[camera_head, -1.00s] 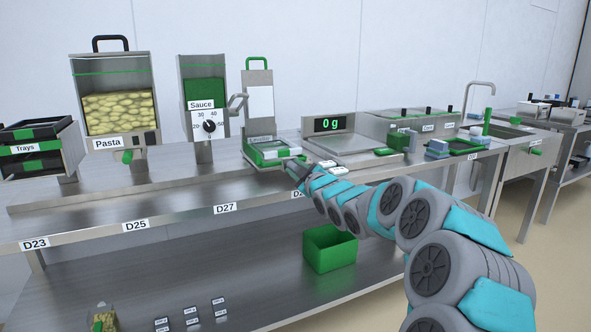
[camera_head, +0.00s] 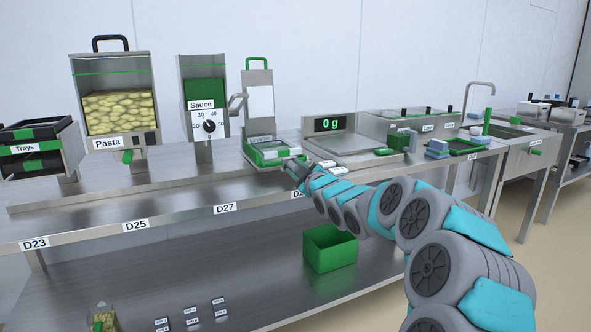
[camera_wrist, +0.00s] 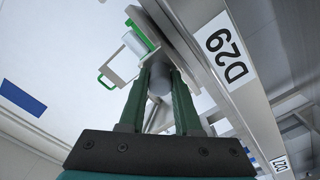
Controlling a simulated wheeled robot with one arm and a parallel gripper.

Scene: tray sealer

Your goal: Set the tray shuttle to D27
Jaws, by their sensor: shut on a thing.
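The tray shuttle (camera_head: 266,158), a low green-edged carriage, stands on the bench in front of the lever sealer, behind the D29 stretch of the front edge. My gripper (camera_head: 291,165) reaches its right front side. In the wrist view my gripper (camera_wrist: 161,74) has its two dark green fingers shut on a grey round knob (camera_wrist: 160,84). The knob's join to the shuttle is hidden. The D27 label (camera_head: 225,208) is on the front edge, left of the shuttle. The D29 label (camera_wrist: 229,53) is large beside my fingers in the wrist view.
The pasta dispenser (camera_head: 118,118), sauce dispenser (camera_head: 204,85) and scale display (camera_head: 329,124) reading 0 g stand along the back. The front strip of the bench left of the shuttle is clear. A green bin (camera_head: 330,248) is on the lower shelf.

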